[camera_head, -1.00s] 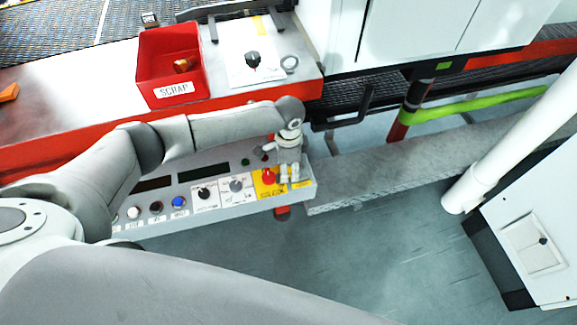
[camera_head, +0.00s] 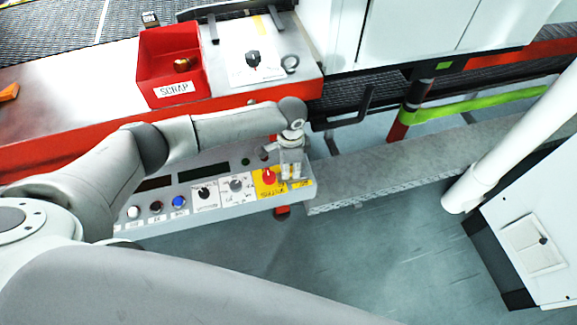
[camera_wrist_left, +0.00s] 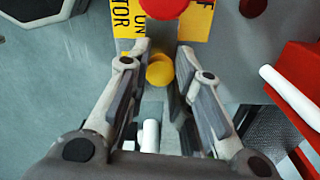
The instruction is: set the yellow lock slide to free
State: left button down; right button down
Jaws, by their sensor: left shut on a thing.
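The yellow lock slide (camera_wrist_left: 160,70) shows as a round yellow knob between my fingertips in the left wrist view. My left gripper (camera_head: 291,173) is at the right end of the control panel (camera_head: 150,227) in the head view. It also shows in the left wrist view (camera_wrist_left: 161,62), with its fingers closed around the knob's sides. In the head view the gripper hides the slide, and I cannot read its marked positions. My right gripper is not in view.
A red mushroom button (camera_head: 268,176) on a yellow plate sits just left of the gripper. Knobs and a blue button (camera_head: 178,201) line the panel to the left. A red scrap bin (camera_head: 171,89) stands behind. Open floor lies in front.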

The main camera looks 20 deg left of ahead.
pick_arm(q)
jog(key=w+d, duration=0.1)
jog(key=d, duration=0.1)
jog(key=shift+w+d, duration=0.4)
jog(key=shift+r, duration=0.1)
jog(key=c, duration=1.3)
grip_release()
jog(key=shift+w+d, duration=0.1)
jog(key=shift+o, duration=0.2)
notch_tip(320, 180, up, 12)
